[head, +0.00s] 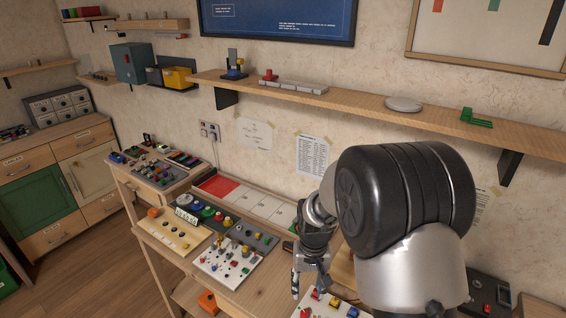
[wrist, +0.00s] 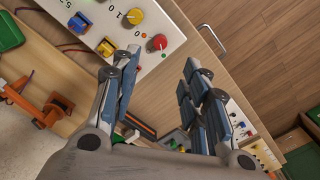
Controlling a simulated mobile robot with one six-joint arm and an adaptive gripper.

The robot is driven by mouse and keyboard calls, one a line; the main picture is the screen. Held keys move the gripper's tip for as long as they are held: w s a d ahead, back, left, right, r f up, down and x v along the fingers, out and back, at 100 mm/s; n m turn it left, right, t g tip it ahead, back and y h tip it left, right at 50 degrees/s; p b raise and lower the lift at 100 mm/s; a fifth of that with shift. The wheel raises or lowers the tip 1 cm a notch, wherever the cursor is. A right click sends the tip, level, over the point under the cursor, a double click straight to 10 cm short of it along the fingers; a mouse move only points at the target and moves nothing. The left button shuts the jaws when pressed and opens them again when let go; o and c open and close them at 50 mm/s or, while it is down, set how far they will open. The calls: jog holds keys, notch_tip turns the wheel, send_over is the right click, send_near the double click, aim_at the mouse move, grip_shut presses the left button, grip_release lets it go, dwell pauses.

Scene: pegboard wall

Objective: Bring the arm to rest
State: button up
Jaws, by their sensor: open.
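My gripper (head: 310,281) hangs from my arm at the lower middle of the head view, over the right part of the workbench. In the wrist view its two fingers (wrist: 162,90) are spread apart with nothing between them. Beyond the fingers I see the bench edge and the wooden floor. A white panel (wrist: 118,25) with a red knob (wrist: 157,42), a yellow knob (wrist: 134,16) and blue parts lies near the left finger. In the head view my arm hides part of the bench and the wall behind it.
The workbench (head: 262,284) carries panels with knobs and buttons, including a white one (head: 234,254) left of my gripper. A long wall shelf (head: 375,106) holds a green part (head: 476,117) and a pale disc (head: 404,104). The floor (head: 95,262) at left is clear.

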jog(key=s+d+r+t, duration=0.1)
jog(key=s+r, duration=0.4)
jog(key=r, duration=0.4)
jog(key=s+d+r+t, duration=0.1)
jog(key=s+d+r, duration=0.1)
jog(key=s+r, duration=0.55)
jog(key=s+r+t, duration=0.1)
jog(key=s+r, duration=0.1)
jog(key=s, duration=0.4)
jog(key=s+d+r+t, duration=0.1)
jog(key=s+r, duration=0.2)
jog(key=s, duration=0.3)
jog(key=shift+s+d+r+t, duration=0.3)
jog(key=shift+r, duration=0.05)
